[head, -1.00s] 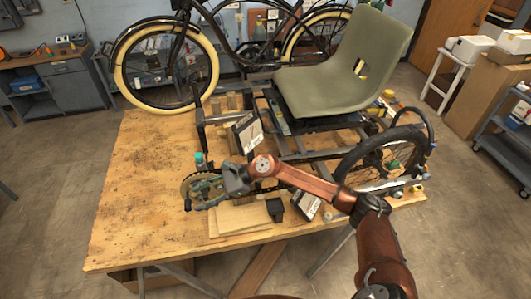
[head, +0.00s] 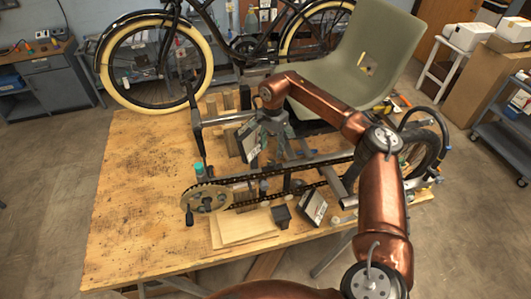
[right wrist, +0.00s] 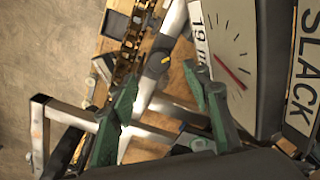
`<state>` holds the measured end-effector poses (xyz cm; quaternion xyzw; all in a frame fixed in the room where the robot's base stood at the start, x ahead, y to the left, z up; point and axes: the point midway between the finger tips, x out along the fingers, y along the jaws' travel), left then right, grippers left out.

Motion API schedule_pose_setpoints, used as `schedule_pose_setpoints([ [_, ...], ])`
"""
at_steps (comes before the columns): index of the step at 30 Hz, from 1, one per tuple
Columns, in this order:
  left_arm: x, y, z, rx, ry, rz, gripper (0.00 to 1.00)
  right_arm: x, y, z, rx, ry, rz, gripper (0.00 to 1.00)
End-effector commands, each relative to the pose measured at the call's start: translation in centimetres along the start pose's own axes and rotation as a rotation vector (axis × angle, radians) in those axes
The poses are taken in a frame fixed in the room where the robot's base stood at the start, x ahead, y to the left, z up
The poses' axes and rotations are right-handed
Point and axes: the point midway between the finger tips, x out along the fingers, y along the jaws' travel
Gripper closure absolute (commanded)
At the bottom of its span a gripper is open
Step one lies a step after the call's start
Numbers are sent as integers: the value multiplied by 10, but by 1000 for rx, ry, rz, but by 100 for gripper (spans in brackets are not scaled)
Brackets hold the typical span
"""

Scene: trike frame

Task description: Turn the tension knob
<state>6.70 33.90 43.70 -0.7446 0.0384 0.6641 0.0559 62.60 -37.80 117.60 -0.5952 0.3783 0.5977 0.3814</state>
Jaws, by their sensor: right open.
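A dark round knob with a yellow mark (right wrist: 158,64) sits on a grey frame tube in the right wrist view; I take it to be the tension knob. My right gripper (right wrist: 161,76) is open, its two green fingers to either side of the knob in that picture. I cannot tell how far beyond the fingertips the knob is. A gauge panel with a red needle and the word SLACK (right wrist: 235,65) stands to the right of the fingers. In the head view the right gripper (head: 279,143) hangs over the trike frame, beside a tilted white panel (head: 249,140). My left gripper is out of view.
The wooden table (head: 140,190) is bare at its left. A chainring with a chain (head: 207,198) is at the front, near wood boards (head: 245,228) and a second panel (head: 314,207). The green seat (head: 350,60) and a wheel (head: 425,155) crowd the right side.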

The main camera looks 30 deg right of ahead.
Motion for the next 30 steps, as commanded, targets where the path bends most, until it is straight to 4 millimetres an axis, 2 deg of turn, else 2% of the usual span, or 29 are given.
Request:
schedule_pose_setpoints([
  [3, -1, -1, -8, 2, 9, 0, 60, 5, 3, -2, 0, 4, 9, 56],
  [5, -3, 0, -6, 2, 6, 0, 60, 12, 3, -2, 0, 3, 10, 56],
  [12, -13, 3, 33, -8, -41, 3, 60, 49, 4, -2, 2, 2, 10, 56],
  [15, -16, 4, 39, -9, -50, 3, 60, 62, 3, -2, 1, 2, 8, 56],
  [21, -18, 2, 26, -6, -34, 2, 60, 76, 2, -2, 0, 4, 6, 56],
  [27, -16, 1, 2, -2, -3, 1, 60, 77, 2, -2, 0, 4, 6, 56],
  [30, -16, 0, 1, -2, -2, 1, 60, 77, 2, -2, 0, 4, 6, 58],
])
